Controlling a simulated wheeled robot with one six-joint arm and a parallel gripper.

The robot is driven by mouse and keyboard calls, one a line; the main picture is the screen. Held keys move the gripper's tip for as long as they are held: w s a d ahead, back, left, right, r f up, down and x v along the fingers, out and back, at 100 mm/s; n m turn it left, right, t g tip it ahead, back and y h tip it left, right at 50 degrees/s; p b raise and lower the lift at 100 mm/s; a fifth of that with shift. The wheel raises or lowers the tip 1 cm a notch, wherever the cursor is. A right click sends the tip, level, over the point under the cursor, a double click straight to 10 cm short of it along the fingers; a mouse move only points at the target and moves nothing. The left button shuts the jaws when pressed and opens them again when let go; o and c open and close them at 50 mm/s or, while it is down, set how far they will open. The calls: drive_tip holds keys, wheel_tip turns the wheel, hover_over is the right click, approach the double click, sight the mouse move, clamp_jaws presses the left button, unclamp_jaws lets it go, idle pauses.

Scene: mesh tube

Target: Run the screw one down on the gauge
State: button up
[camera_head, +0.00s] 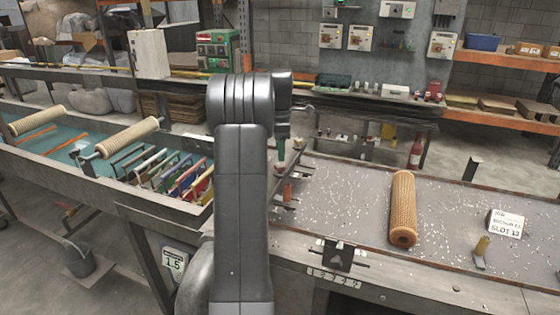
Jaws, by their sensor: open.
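A dark block with small side pins (337,256) sits at the table's front edge. It may be the gauge; a pale strip with small figures (334,277) lies just below it. I cannot tell which part is the screw. My arm rises in the middle of the view and covers much of the table's left end. The end of my arm with my gripper (282,150) seems to show as a narrow shape just right of the arm, back and left of the block. Its jaws are too small to make out, and I see nothing clearly held.
A tan mesh tube (403,210) lies on the speckled table (350,200). A white sign (505,223) and a brass-coloured peg (481,246) stand to its right. An orange-brown peg (287,191) is near my arm. A trough with coloured frames (175,172) is left.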

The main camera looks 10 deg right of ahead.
sight(280, 165)
drive_tip(key=shift+f, duration=2.5)
drive_tip(key=c, duration=1)
